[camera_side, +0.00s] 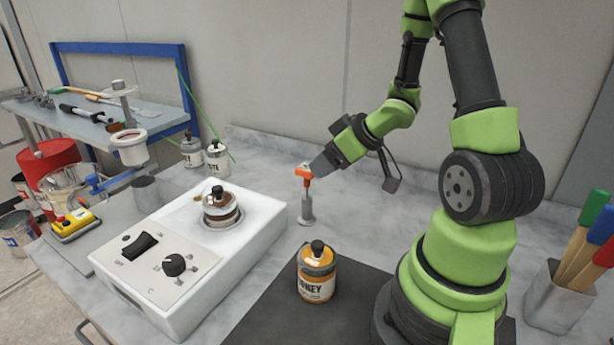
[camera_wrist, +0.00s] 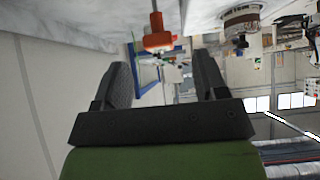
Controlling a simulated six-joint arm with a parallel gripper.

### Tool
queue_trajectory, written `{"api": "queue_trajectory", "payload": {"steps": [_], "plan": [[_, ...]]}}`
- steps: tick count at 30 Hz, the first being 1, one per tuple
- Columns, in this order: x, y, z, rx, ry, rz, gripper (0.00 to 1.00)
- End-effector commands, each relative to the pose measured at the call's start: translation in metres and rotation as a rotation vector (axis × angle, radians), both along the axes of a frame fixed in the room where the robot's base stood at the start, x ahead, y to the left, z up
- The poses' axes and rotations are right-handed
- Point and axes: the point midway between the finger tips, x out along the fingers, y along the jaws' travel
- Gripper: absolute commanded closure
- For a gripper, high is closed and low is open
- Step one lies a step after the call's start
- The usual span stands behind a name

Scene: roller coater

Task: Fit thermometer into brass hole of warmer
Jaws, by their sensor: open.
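The thermometer, with an orange head (camera_side: 303,172), stands upright in a small grey holder (camera_side: 306,210) on the bench. My gripper (camera_side: 316,166) is open beside the head, at its right in the side view. In the wrist view, the orange head (camera_wrist: 158,41) lies just beyond the open fingertips (camera_wrist: 162,68), roughly centred between them. I cannot tell whether they touch it. The white warmer (camera_side: 150,290) is at the left of the holder. A small brass spot (camera_side: 197,198) on its top, beside the seated jar (camera_side: 221,207), looks like the hole.
An orange-labelled jar (camera_side: 317,273) stands on the dark mat (camera_side: 265,318) in front of the holder. Two more jars (camera_side: 217,158) stand behind the warmer. A brush pot (camera_side: 560,300) is at far right. The bench between warmer and holder is clear.

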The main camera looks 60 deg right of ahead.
Motion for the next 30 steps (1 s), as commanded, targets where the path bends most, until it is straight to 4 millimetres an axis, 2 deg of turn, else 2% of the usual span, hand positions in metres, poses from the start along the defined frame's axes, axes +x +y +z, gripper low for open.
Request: {"api": "queue_trajectory", "payload": {"steps": [7, 15, 25, 26, 30], "plan": [[0.014, 0.000, -0.013, -0.001, 0.002, 0.001, 0.34], [0.045, -0.001, -0.038, -0.001, 0.003, 0.001, 0.34], [0.050, -0.002, -0.043, -0.004, 0.002, -0.001, 0.34], [0.050, -0.002, -0.043, -0.004, 0.002, -0.001, 0.39], [0.050, -0.002, -0.043, -0.004, 0.002, -0.001, 0.71]]}}
